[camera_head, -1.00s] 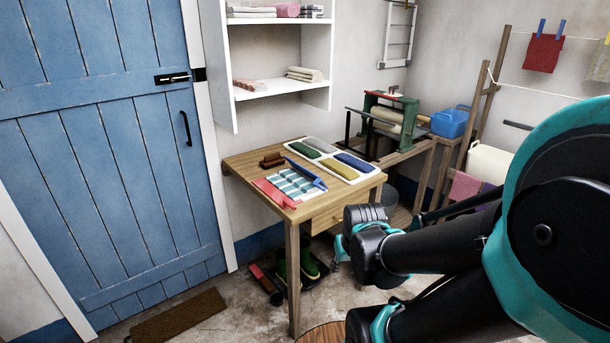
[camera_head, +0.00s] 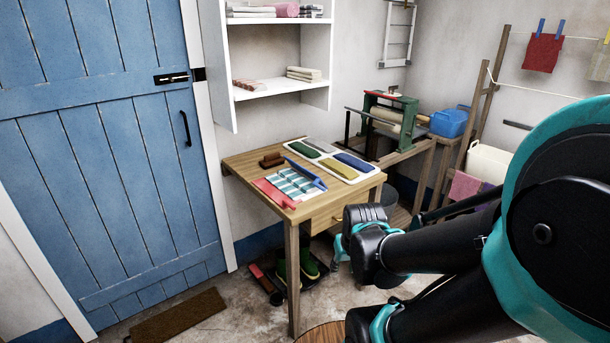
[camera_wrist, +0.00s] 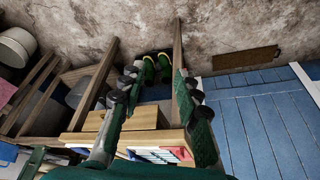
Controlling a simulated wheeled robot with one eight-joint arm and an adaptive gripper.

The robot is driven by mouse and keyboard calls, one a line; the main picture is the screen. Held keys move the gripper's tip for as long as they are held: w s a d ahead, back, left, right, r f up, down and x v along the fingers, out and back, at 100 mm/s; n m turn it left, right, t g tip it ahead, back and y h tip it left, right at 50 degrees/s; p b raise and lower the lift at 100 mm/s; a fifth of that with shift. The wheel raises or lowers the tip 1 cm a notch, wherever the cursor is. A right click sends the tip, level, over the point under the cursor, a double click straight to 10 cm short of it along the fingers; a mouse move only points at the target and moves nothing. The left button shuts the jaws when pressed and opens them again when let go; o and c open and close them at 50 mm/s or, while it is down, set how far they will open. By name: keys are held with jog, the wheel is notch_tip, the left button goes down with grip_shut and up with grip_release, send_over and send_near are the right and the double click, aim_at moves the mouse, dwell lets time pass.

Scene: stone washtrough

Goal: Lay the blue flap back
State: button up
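A checked teal-and-white cloth (camera_head: 290,184) lies on the wooden table (camera_head: 240,166) in the head view. Its blue flap (camera_head: 306,173) runs along the right side, looking raised as a narrow strip. A red flap (camera_head: 275,194) lies along the left side. In the wrist view my gripper (camera_wrist: 160,80) has its two fingers wide apart with nothing held between them. The table edge and part of the cloth (camera_wrist: 172,155) show between and beyond the fingers, partly hidden by them. The gripper is apart from the blue flap.
A white tray (camera_head: 341,178) with green, grey, yellow and blue pieces lies right of the cloth. A brown block (camera_head: 272,159) lies behind it. A green-framed mangle (camera_head: 392,120) stands further right. White shelves (camera_head: 280,88) hang above. Boots (camera_head: 308,264) stand under the table.

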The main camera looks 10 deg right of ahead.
jog(key=shift+c, duration=0.5)
jog(key=shift+w+r, duration=0.15)
jog(key=shift+w, duration=0.05)
jog(key=shift+c, duration=1.3)
jog(key=w+r+n, duration=0.1)
jog(key=w, duration=0.1)
jog(key=w+r+n, duration=0.1)
jog(key=w+n, duration=0.1)
jog(key=w+r+n, duration=0.1)
jog(key=w+n, duration=0.1)
jog(key=w, duration=0.1)
jog(key=shift+a+r+h, duration=0.1)
jog(key=shift+h, duration=0.3)
grip_shut()
jog(key=n+g+h, duration=0.1)
jog(key=n+h, duration=0.3)
jog(key=n, duration=1.5)
send_near(314, 204)
jog(key=x, duration=0.6)
jog(key=shift+w, duration=0.2)
jog(key=shift+w+d+r, duration=0.35)
jog(key=shift+d+r, duration=0.4)
jog(key=shift+r, duration=0.1)
jog(key=shift+w+d+r, duration=0.3)
jog(key=shift+d+r, duration=0.1)
jog(key=shift+r, duration=0.15)
